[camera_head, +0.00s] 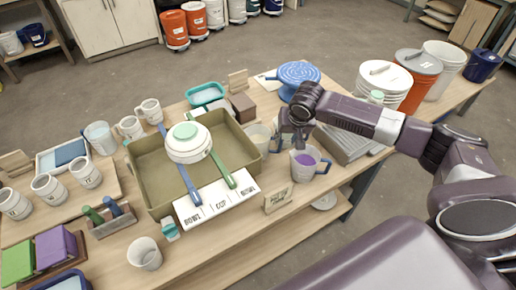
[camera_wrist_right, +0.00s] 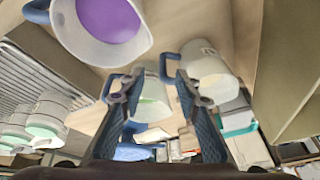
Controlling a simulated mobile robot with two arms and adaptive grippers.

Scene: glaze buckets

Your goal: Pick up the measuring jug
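A translucent jug (camera_head: 305,163) with purple contents and a blue handle stands near the table's front edge, just below my right gripper (camera_head: 293,134) in the head view. The purple jug also shows at the top left of the right wrist view (camera_wrist_right: 103,22). My right gripper (camera_wrist_right: 160,90) has its fingers apart, with nothing visibly clamped. Beyond the fingers are a clear vessel (camera_wrist_right: 153,92) with some green inside and a pale mug-like vessel (camera_wrist_right: 205,72). I cannot tell whether a fingertip touches either. Another clear jug (camera_head: 99,137) stands at the left. My left gripper is out of view.
A small sign (camera_head: 278,197) stands in front of the purple jug. A grey ribbed rack (camera_head: 345,146) and white buckets (camera_head: 383,78) lie to the right.

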